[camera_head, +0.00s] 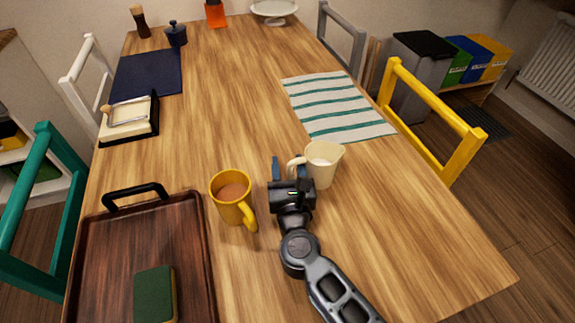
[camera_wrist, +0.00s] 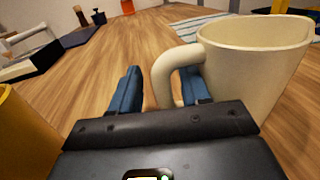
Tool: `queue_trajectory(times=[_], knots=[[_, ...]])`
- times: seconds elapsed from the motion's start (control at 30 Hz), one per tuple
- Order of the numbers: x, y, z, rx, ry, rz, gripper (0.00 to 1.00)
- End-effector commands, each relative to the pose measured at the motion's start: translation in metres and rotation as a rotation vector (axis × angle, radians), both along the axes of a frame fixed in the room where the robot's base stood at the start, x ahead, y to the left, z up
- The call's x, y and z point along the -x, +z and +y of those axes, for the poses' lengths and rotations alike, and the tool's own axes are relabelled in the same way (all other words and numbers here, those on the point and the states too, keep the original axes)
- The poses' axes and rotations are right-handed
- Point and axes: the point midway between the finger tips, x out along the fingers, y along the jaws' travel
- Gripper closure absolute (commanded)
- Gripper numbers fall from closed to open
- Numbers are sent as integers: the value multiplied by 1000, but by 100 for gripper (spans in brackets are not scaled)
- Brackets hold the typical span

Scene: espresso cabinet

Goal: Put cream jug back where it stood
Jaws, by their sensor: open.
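The cream jug (camera_head: 323,165) stands upright on the wooden table, right of the middle. In the wrist view the cream jug (camera_wrist: 255,65) is close at the right, with its handle pointing left. My gripper (camera_head: 289,165) is just left of the jug, at its handle. The two blue fingers (camera_wrist: 160,90) are apart. The handle shows beside the right finger and partly in front of the gap; I cannot tell whether they touch. The lower part of the jug is hidden by my gripper in the wrist view.
A yellow mug (camera_head: 231,190) of brown drink stands close left of my gripper. A dark tray (camera_head: 95,240) with a green sponge (camera_head: 154,295) lies at the front left. A striped cloth (camera_head: 335,105) lies behind the jug. The table's middle is clear.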

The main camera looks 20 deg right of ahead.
Motion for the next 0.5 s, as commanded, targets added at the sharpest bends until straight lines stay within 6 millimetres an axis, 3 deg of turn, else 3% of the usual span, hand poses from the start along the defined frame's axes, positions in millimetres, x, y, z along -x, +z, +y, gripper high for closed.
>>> queue_trajectory(times=[0.17, 0.5], knots=[[3, 3, 0, 0, 0, 1, 53], [67, 1, 13, 1, 1, 2, 53]])
